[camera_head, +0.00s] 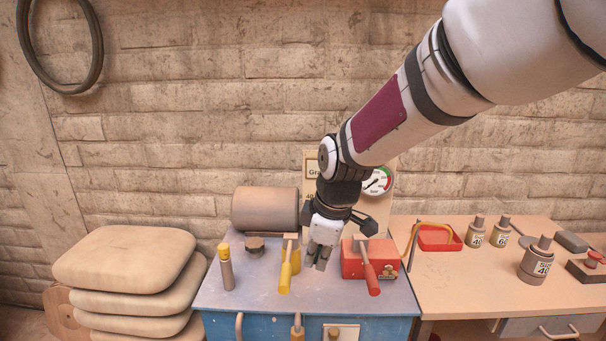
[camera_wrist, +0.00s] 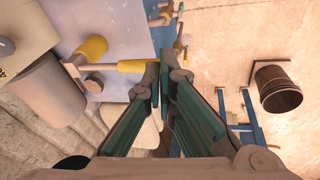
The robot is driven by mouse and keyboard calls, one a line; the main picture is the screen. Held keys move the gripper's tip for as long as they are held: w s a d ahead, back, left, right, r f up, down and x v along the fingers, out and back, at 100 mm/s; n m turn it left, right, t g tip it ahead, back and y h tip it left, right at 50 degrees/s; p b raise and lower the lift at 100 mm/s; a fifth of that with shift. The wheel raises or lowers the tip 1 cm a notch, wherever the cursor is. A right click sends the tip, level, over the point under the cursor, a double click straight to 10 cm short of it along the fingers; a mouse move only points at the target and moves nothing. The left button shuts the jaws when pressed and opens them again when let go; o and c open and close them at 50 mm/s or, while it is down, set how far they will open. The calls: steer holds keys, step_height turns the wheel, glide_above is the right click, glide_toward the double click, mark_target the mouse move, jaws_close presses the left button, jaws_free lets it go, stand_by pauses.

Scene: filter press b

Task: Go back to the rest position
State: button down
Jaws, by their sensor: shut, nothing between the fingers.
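My gripper (camera_head: 318,262) hangs from the arm, pointing down over the blue bench (camera_head: 222,294), between a yellow-handled lever (camera_head: 286,273) and a red-handled lever (camera_head: 370,274) on a red box. In the wrist view its two fingers (camera_wrist: 163,85) are together with nothing between them. A yellow-capped piece with a pale rod (camera_wrist: 130,66) shows just left of the fingertips there. Whether the fingers touch anything cannot be told.
A brown cylinder (camera_head: 265,209) and a pressure gauge (camera_head: 377,182) stand at the back. A yellow-topped post (camera_head: 226,267) stands at the left. Stacked sacks (camera_head: 125,262) lie left of the bench. Labelled weights (camera_head: 537,262) and a red tray (camera_head: 437,237) are on the right-hand table. A bucket (camera_wrist: 277,88) shows on the floor.

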steer(key=s+d+r+m+t+h, duration=0.1)
steer(key=s+d+r+m+t, duration=0.1)
steer(key=s+d+r+m, duration=0.75)
steer(key=s+d+m, duration=0.3)
steer(key=s, duration=0.4)
steer(key=s+d+r+m, duration=0.1)
steer(key=s+d+m, duration=0.2)
steer(key=s, duration=0.4)
steer(key=shift+s+d+r+t+h, duration=0.25)
steer(key=shift+s+d+t+h, duration=0.15)
steer(key=shift+d, duration=0.15)
